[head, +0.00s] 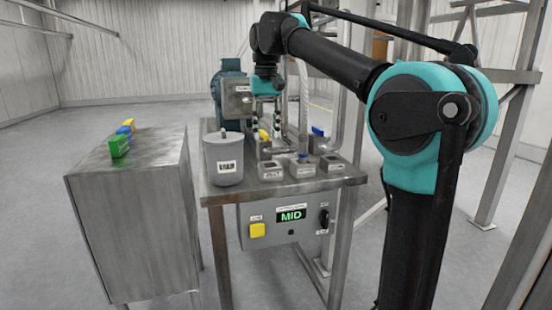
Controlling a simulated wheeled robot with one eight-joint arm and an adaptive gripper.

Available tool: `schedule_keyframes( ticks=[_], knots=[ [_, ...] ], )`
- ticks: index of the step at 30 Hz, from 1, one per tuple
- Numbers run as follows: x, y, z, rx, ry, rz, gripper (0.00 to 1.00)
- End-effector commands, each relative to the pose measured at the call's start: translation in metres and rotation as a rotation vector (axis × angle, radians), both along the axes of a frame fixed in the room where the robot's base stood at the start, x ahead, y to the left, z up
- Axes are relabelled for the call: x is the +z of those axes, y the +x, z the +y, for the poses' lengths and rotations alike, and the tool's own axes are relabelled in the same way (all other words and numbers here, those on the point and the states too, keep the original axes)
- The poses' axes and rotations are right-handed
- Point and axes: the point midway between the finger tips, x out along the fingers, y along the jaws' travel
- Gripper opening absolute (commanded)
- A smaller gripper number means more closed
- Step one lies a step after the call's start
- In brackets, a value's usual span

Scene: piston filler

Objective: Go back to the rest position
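My black and teal arm reaches in from the right of the head view and bends down over the steel machine table (330,183). My gripper (266,106) points down above the back half of that table. It is small, dark and partly lost against the parts behind it, so I cannot tell whether its fingers are open or shut. I see nothing clearly held in it. Below it is a yellow part (264,135) among the table's fittings.
A grey labelled pot (224,160), small labelled blocks (302,168) and a motor (230,85) crowd the table. Pipes rise near my arm. The control box (285,228) reads MID. Green (118,146), blue and yellow blocks sit on the left cabinet (135,230). Metal framing stands right.

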Motion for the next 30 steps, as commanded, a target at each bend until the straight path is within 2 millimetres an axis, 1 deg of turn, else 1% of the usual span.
schedule_keyframes(
  ticks=[5, 8, 11, 14, 15, 16, 17, 18, 20, 21, 23, 24, 26, 27, 30],
  knots=[
    [-0.035, 0.004, -0.02, -0.022, 0.01, -0.025, 0.34],
    [-0.061, 0.006, -0.034, -0.038, 0.017, -0.044, 0.34],
    [-0.095, 0.004, -0.054, -0.057, 0.025, -0.069, 0.34],
    [-0.142, -0.005, -0.08, -0.084, 0.034, -0.102, 0.34],
    [-0.162, -0.01, -0.092, -0.095, 0.037, -0.117, 0.34],
    [-0.177, -0.015, -0.101, -0.102, 0.039, -0.129, 0.34],
    [-0.193, -0.021, -0.11, -0.111, 0.04, -0.14, 0.34],
    [-0.213, -0.03, -0.121, -0.122, 0.043, -0.155, 0.34],
    [-0.243, -0.045, -0.137, -0.137, 0.045, -0.177, 0.34],
    [-0.263, -0.056, -0.148, -0.149, 0.047, -0.194, 0.34],
    [-0.292, -0.075, -0.163, -0.166, 0.046, -0.217, 0.34],
    [-0.311, -0.089, -0.173, -0.175, 0.046, -0.232, 0.34],
    [-0.338, -0.111, -0.185, -0.192, 0.046, -0.255, 0.34],
    [-0.354, -0.126, -0.193, -0.201, 0.045, -0.269, 0.34],
    [-0.388, -0.159, -0.207, -0.219, 0.041, -0.298, 0.34]
  ],
)
